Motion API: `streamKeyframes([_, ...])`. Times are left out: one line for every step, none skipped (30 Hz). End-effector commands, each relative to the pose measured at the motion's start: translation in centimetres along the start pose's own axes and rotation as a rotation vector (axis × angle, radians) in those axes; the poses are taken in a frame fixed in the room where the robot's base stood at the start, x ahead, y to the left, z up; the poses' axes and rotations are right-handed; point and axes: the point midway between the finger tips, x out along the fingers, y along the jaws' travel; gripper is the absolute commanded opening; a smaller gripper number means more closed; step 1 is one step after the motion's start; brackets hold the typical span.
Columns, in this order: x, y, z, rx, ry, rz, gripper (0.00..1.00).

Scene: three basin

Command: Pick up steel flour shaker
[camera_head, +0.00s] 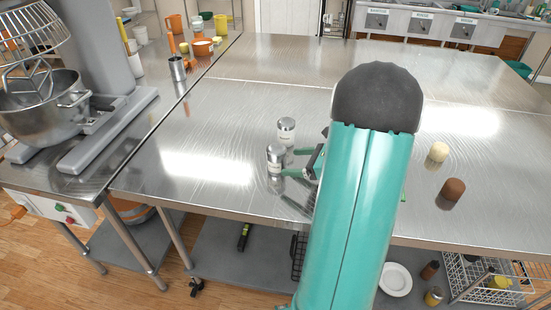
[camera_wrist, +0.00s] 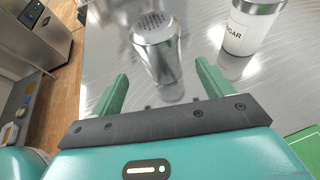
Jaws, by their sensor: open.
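A steel shaker (camera_head: 275,158) with a perforated top stands upright on the steel table (camera_head: 240,120), nearer its front edge. In the wrist view this shaker (camera_wrist: 158,50) is just ahead of my fingers, roughly between their lines, and shows no readable label. A second canister (camera_head: 286,131) stands just behind it; in the wrist view this canister (camera_wrist: 250,28), with a white label ending in "GAR", is to the right. My gripper (camera_wrist: 163,72) is open and empty, low over the table. In the head view my gripper (camera_head: 296,163) is right of the shaker, partly hidden by my arm.
A stand mixer with a steel bowl (camera_head: 42,105) stands at the left. Orange containers (camera_head: 203,47) stand at the back left. The table left of the shaker is clear.

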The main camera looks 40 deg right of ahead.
Motion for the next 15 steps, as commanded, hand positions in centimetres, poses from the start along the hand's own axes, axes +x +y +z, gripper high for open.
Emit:
streamKeyframes([0.9, 0.1, 0.0, -0.002, 0.001, 0.004, 0.79])
streamKeyframes([1.2, 0.0, 0.1, -0.002, 0.0, 0.003, 0.79])
streamKeyframes([1.5, 0.0, 0.1, -0.002, 0.0, 0.002, 0.79])
streamKeyframes([1.7, 0.0, 0.1, -0.002, 0.0, 0.002, 0.79])
streamKeyframes([1.9, 0.0, 0.1, -0.002, 0.0, 0.002, 0.79])
streamKeyframes([2.1, -0.1, 0.1, -0.002, 0.0, 0.003, 0.79])
streamKeyframes([2.4, -0.1, 0.1, -0.002, 0.001, 0.004, 0.79])
streamKeyframes([2.6, -0.1, 0.1, -0.002, 0.001, 0.005, 0.79])
streamKeyframes([3.1, -0.1, 0.0, -0.002, 0.001, 0.006, 0.79])
streamKeyframes([3.5, -0.2, 0.0, -0.002, 0.0, 0.007, 0.79])
streamKeyframes([3.9, -0.2, 0.0, -0.002, 0.0, 0.007, 0.79])
streamKeyframes([4.5, -0.3, 0.0, -0.002, 0.0, 0.007, 0.79])
streamKeyframes([5.0, -0.4, -0.1, -0.002, 0.001, 0.007, 0.79])
streamKeyframes([5.6, -0.5, -0.1, -0.001, 0.001, 0.008, 0.79])
streamKeyframes([6.2, -0.5, 0.0, -0.002, -0.001, 0.008, 0.79])
